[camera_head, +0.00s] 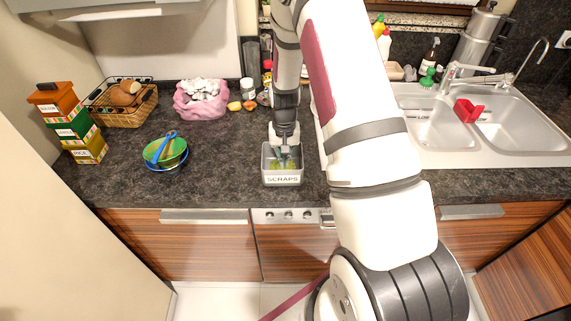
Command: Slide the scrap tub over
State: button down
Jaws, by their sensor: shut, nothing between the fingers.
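The scrap tub (282,180) is a grey open box with a "SCRAPS" label on its front and green scraps inside. It sits upright near the front edge of the dark countertop. My gripper (285,161) is shut and points down at the tub, its fingertips over or inside the tub's opening. It holds nothing. I cannot tell whether the fingers touch a tub wall. My arm hides the counter behind and to the right of the tub.
A green bowl with blue handles (166,152) stands left on the counter (225,160), with clear counter between it and the tub. The sink (440,130) lies right.

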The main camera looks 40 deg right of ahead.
jog(key=shift+w+d, duration=0.15)
jog(key=shift+w, duration=0.05)
jog(key=w+d+b, duration=0.3)
jog(key=w+b, duration=0.1)
jog(key=w+d+b, duration=0.3)
jog(key=w+b, duration=0.1)
jog(key=w, duration=0.1)
jog(key=w+d+b, duration=0.3)
jog(key=w+b, duration=0.1)
jog(key=w, duration=0.1)
jog(key=shift+w+d+f, duration=0.1)
jog(key=shift+w+f, duration=0.1)
jog(key=shift+w+d+r+b, duration=0.15)
jog(key=shift+w+d+b, duration=0.25)
jog(key=shift+w+b, duration=0.1)
jog(key=shift+s, duration=0.1)
